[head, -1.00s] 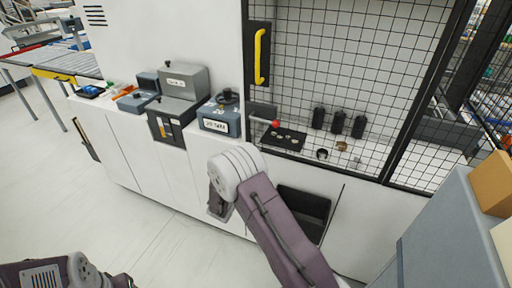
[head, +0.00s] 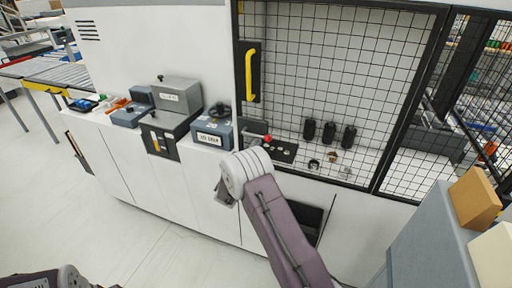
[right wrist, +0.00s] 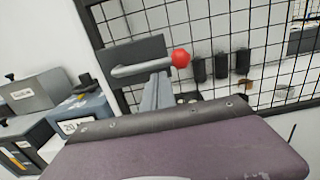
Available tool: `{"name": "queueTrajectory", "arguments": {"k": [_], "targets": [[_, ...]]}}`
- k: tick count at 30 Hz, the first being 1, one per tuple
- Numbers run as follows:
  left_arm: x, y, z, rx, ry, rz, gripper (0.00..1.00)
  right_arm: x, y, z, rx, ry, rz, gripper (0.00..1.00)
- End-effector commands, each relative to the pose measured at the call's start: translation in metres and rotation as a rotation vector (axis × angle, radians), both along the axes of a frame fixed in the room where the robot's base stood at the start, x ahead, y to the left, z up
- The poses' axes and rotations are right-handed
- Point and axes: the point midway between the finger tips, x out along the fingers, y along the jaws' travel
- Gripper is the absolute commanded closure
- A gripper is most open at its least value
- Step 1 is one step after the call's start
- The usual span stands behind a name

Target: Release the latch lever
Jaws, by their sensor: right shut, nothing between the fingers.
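The latch lever is a grey bar with a red ball knob (head: 267,138), on a dark plate at the mesh door's lower left. In the right wrist view the grey bar (right wrist: 140,69) runs roughly level, with its red knob (right wrist: 180,58) at the right end. My right gripper (right wrist: 158,82) is shut and empty, its grey fingers just below the bar in that view; I cannot tell whether they touch it. In the head view my right wrist hides most of that gripper. My left arm shows only at the lower left edge, without its gripper.
A yellow door handle (head: 250,72) is above the lever. A grey-blue box with a black knob (head: 213,131) stands left of it. Black cylinders (head: 328,132) stand behind the mesh. A grey cabinet with a cardboard box (head: 474,198) is at the right. The floor at left is clear.

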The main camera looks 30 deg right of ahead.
Motion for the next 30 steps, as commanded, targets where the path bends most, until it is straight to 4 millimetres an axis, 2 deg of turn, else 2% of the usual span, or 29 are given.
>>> {"name": "queueTrajectory", "arguments": {"k": [20,30], "targets": [[0.0,0.0,0.005,0.0,0.0,0.0,0.33,-0.002,-0.002,0.012,-0.091,0.104,-0.001,1.0],[0.0,0.0,0.017,0.0,0.0,0.0,0.33,-0.002,-0.002,0.034,-0.265,0.306,0.0,1.0]]}}
